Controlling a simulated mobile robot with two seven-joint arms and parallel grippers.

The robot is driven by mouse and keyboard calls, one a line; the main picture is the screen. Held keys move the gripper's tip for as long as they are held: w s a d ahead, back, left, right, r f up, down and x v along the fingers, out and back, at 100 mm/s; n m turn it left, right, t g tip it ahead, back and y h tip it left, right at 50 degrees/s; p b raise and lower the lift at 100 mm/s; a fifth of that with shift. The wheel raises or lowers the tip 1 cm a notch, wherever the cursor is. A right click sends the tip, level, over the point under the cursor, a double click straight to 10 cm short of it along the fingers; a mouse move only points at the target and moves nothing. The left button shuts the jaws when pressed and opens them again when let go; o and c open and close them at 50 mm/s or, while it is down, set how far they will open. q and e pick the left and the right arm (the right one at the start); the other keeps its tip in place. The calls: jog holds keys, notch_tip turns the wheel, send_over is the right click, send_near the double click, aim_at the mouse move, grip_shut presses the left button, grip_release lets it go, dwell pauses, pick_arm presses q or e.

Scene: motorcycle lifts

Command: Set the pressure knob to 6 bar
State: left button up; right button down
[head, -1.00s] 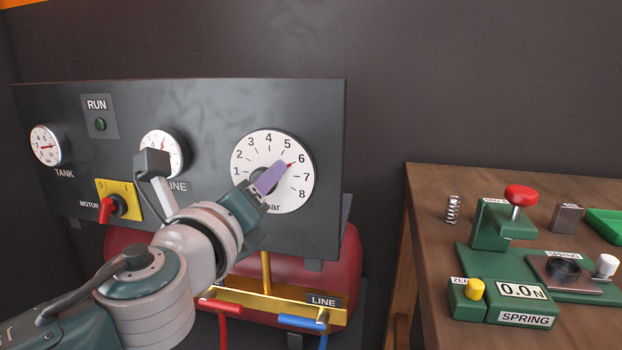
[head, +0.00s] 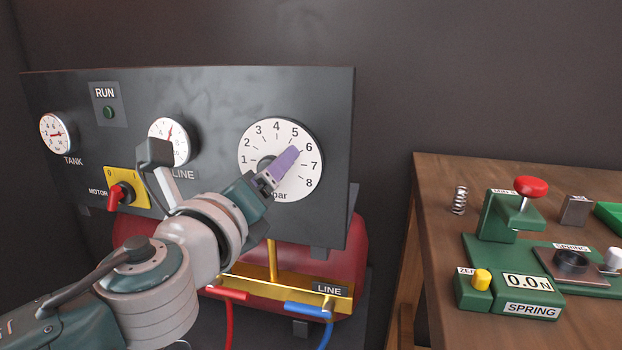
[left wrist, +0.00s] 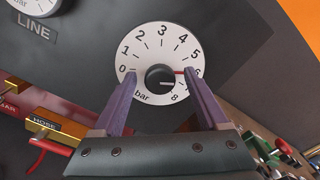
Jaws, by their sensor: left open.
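The pressure dial (head: 258,137) is a white disc numbered to 8 bar on the dark panel. In the left wrist view its dark round knob (left wrist: 160,76) shows with a red pointer (left wrist: 180,72) directed at about 6, whose numeral is mostly behind a finger. My left gripper (head: 291,156) has purple fingers in front of the dial and hides much of the knob in the head view. In the left wrist view the left gripper (left wrist: 160,76) is open, one finger on each side of the knob, with gaps visible. Contact cannot be seen. My right gripper is out of view.
The LINE gauge (head: 171,132), TANK gauge (head: 56,133) and red motor switch (head: 116,196) are to the left on the panel (head: 215,95). A red tank (head: 350,245) and hoses lie below. A wooden bench (head: 435,235) with a green spring tester (head: 500,215) stands right.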

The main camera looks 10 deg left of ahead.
pick_arm(q)
jog(key=s, duration=0.9)
jog(key=shift+a, duration=0.15)
jog(key=shift+s, duration=0.1)
jog(key=s+a+n+g+y+p, duration=0.5)
jog(key=s+a+n+g+p, duration=0.25)
jog(key=n, duration=0.85)
jog(key=s+d+r+n+g+h+p, duration=0.1)
jog(key=s+d+n+g+h+p, duration=0.15)
jog(key=s+n+g, duration=0.4)
jog(key=s+d+r+n+g+h+p, duration=0.15)
jog(key=s+n+p, duration=0.25)
jog(key=s, duration=0.6)
notch_tip(320, 180, up, 36)
jog(key=t+p, duration=0.1)
jog(key=p, duration=3.5)
jog(key=shift+w+d+f+h, duration=0.25)
jog(key=shift+w+h, duration=0.05)
